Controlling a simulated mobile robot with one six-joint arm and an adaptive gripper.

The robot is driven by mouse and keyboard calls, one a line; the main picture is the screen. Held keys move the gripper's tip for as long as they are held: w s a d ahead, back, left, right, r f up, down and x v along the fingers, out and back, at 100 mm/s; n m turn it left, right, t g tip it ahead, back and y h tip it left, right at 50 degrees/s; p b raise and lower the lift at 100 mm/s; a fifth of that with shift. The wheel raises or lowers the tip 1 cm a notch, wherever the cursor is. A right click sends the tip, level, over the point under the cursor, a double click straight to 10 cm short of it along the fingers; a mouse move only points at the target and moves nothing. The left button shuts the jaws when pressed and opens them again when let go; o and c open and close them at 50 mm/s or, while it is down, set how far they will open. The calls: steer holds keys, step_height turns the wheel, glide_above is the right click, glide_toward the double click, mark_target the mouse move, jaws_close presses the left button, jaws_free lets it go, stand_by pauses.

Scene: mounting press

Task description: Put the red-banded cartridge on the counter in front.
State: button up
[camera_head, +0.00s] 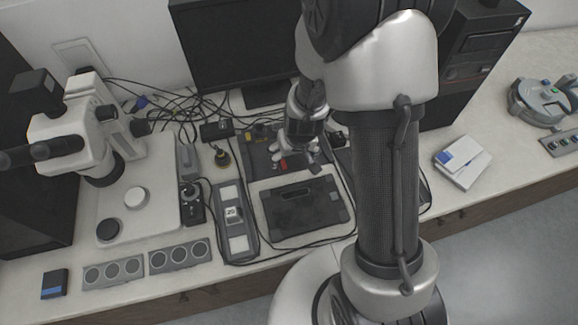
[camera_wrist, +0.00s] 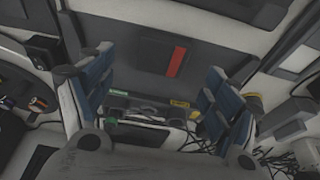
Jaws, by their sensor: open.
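A small red band (camera_head: 283,165) shows on a dark grey unit at the back middle of the counter (camera_head: 120,262). In the wrist view the red band (camera_wrist: 175,62) is a narrow upright strip on a flat dark surface (camera_wrist: 125,55). I cannot tell the outline of the cartridge from the dark surface around it. My gripper (camera_head: 300,155) is above this unit, close to the red band. In the wrist view my gripper (camera_wrist: 158,72) has its blue-grey fingers wide apart, with nothing held between them. The red band lies within the gap between them, apart from both fingers.
A black flat case (camera_head: 303,207) lies in front of the dark unit. A long grey device (camera_head: 236,218) stands left of it. Cables run behind and around. A monitor (camera_head: 235,45) and black tower (camera_head: 475,50) stand behind. A white-blue box (camera_head: 462,160) lies right.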

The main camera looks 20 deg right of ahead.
mark_target(289, 160)
steer(key=b+x, duration=0.3)
steer(key=x, duration=0.2)
steer(key=shift+w+a+f, duration=0.15)
steer(key=shift+w+f, duration=0.05)
steer(key=shift+f, duration=0.05)
steer(key=shift+r, duration=0.1)
steer(key=c, duration=1.3)
steer(key=shift+o, duration=0.2)
steer(key=shift+r, duration=0.15)
